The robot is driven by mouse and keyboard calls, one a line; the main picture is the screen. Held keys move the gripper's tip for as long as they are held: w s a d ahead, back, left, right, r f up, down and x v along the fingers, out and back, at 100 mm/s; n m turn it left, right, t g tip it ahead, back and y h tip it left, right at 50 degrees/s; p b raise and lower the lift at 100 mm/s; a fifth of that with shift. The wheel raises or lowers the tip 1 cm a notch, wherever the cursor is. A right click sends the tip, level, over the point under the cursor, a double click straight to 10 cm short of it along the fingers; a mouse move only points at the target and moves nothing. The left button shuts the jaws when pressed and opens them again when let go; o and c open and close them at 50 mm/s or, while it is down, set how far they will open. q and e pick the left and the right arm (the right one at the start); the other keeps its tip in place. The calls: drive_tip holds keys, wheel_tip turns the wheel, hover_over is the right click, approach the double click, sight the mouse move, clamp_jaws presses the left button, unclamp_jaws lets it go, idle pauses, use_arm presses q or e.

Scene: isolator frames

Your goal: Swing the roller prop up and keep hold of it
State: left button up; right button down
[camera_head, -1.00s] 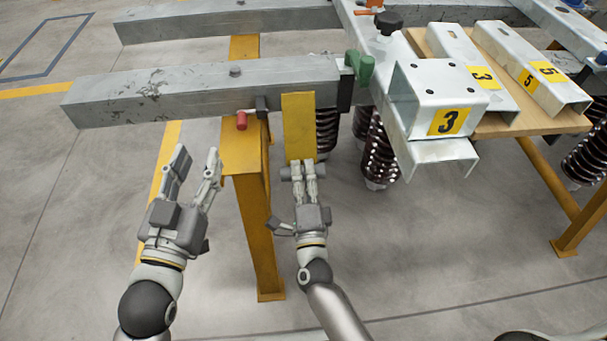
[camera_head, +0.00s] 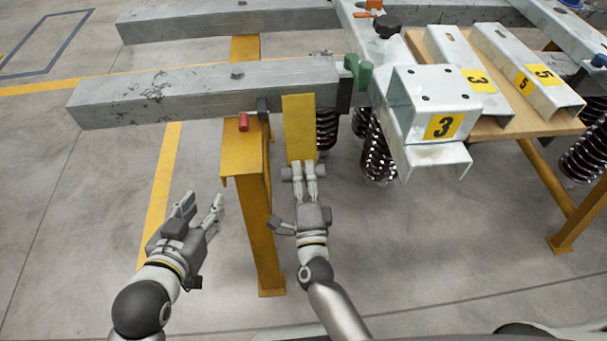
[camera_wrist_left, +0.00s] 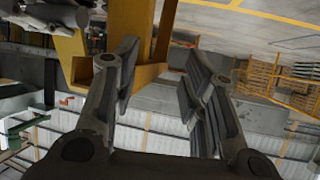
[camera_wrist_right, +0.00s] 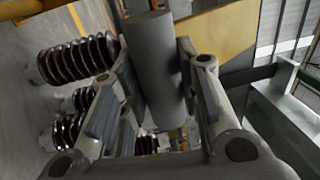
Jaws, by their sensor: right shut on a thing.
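The roller prop (camera_head: 299,125) is a yellow plate hanging against the near side of the grey beam. A grey roller crosses its lower end, and the roller (camera_wrist_right: 152,65) also shows in the right wrist view between the fingers. My right gripper (camera_head: 303,170) is shut on the roller from below; the fingers partly cover it. My left gripper (camera_head: 204,203) is open and empty, left of the yellow leg and below the beam. The left wrist view shows its fingers (camera_wrist_left: 160,85) apart with nothing between them.
The grey beam (camera_head: 150,98) rests on a yellow stand (camera_head: 255,205) between my arms. A red knob (camera_head: 243,122) sits on the stand's top. Dark ribbed insulators (camera_head: 378,155) hang right of the prop. Number-3 brackets (camera_head: 432,95) sit further right. Floor at left is clear.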

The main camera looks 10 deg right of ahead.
drive_tip(key=shift+s+r+p, duration=0.3)
drive_tip(key=shift+p, duration=0.4)
drive_tip(key=shift+s+r+g+p, duration=0.2)
drive_tip(key=shift+g+p, duration=0.1)
drive_tip(key=shift+p, duration=0.3)
drive_tip(key=shift+f, duration=0.1)
use_arm(q)
drive_tip(key=s+a+f+g+y, duration=0.2)
drive_tip(key=s+a+f+g, duration=0.2)
drive_tip(key=s+f+g, duration=0.3)
drive_tip(key=s+f, duration=0.1)
drive_tip(key=s, duration=0.3)
drive_tip(key=shift+s+a+g, duration=0.15)
drive_tip(key=shift+g, duration=0.25)
